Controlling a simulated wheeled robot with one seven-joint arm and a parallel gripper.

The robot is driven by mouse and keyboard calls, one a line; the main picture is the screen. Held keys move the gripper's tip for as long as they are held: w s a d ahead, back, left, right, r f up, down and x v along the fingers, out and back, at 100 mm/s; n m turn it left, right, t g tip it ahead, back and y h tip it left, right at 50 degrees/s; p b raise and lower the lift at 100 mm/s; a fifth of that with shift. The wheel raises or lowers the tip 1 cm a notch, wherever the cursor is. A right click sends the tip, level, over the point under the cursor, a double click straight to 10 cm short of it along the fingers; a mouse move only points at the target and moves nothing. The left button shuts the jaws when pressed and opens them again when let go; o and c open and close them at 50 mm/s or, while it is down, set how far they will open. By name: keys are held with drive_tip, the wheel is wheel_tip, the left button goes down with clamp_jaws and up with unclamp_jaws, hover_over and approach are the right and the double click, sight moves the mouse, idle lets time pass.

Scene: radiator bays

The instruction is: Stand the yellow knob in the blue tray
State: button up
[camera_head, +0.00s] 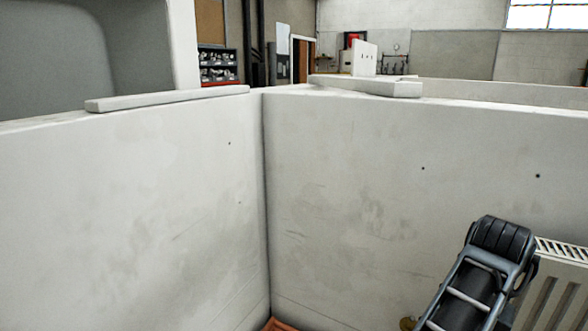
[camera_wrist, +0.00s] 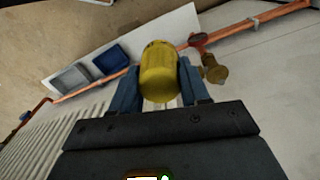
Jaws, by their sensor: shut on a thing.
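The yellow knob (camera_wrist: 159,72) is held between the two fingers of my gripper (camera_wrist: 160,84) in the wrist view. The gripper is shut on it, with a blue-grey finger at either side. The blue tray (camera_wrist: 110,60) sits beyond and to the left of the knob in the wrist view, on a white board. A grey tray (camera_wrist: 72,77) stands beside it on its left. The knob is apart from both trays. In the head view my arm shows at the lower right, and the knob, the gripper and the trays are not visible.
A copper pipe (camera_wrist: 255,22) runs along the wall base, with a brass valve (camera_wrist: 214,70) right of the knob. A white ribbed radiator (camera_wrist: 62,135) lies at the left; it also shows in the head view (camera_head: 556,290). White bay walls (camera_head: 130,210) meet in a corner.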

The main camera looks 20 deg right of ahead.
drive_tip(key=w+a+f+n, duration=0.8)
drive_tip(key=w, duration=0.3)
drive_tip(key=s+a+f+n+b, duration=0.1)
drive_tip(key=a+f+n, duration=0.4)
drive_tip(key=a+f, duration=0.5)
drive_tip(key=shift+s+a+f, duration=0.4)
drive_tip(key=shift+s+f, duration=0.05)
drive_tip(key=shift+f, duration=0.1)
